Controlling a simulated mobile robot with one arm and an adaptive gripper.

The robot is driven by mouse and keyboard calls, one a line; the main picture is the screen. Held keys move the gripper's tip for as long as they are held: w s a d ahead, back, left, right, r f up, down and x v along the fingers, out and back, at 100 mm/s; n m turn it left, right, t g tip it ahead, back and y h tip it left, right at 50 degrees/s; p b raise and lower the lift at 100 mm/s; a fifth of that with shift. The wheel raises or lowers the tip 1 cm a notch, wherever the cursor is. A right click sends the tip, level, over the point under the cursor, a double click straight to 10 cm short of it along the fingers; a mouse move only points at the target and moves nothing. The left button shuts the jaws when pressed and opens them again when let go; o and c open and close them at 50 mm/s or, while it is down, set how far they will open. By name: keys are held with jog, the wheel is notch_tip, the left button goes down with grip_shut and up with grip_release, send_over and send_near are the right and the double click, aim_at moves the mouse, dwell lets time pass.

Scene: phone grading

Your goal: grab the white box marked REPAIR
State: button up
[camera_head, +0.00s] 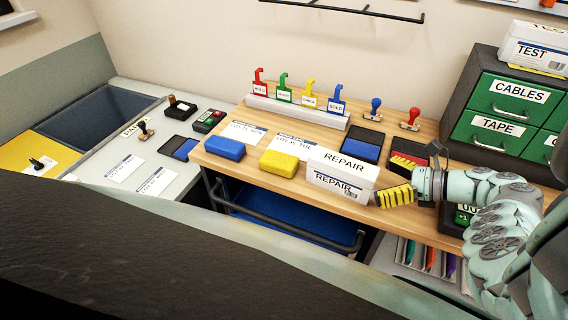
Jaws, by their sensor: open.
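The white box marked REPAIR (326,183) stands upright on the front part of the wooden bench, with the word on both its lid and its front. My gripper (400,180) is just to the right of the box, its yellow-and-black striped fingers pointing left toward it. The fingers are apart and nothing shows between them. The near finger looks very close to the box's right end; I cannot tell whether it touches. The right end of the box is partly hidden by that finger.
A yellow block (279,164) and a blue block (225,148) sit left of the box. A dark blue ink pad (362,146) lies behind it. A green drawer cabinet (506,104) stands at the back right. The wooden bench (405,227) has a front edge close by.

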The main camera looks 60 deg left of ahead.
aim_at(363, 180)
jog(key=x, duration=0.4)
jog(key=shift+s+f+p, duration=0.1)
jog(key=shift+s+p, duration=0.2)
jog(key=shift+p, duration=0.05)
jog(key=shift+s+a+f, duration=0.15)
jog(key=shift+a+f, duration=0.1)
jog(key=shift+a, duration=0.15)
jog(key=shift+c, duration=0.2)
jog(key=c, duration=1.3)
jog(key=shift+r, duration=0.15)
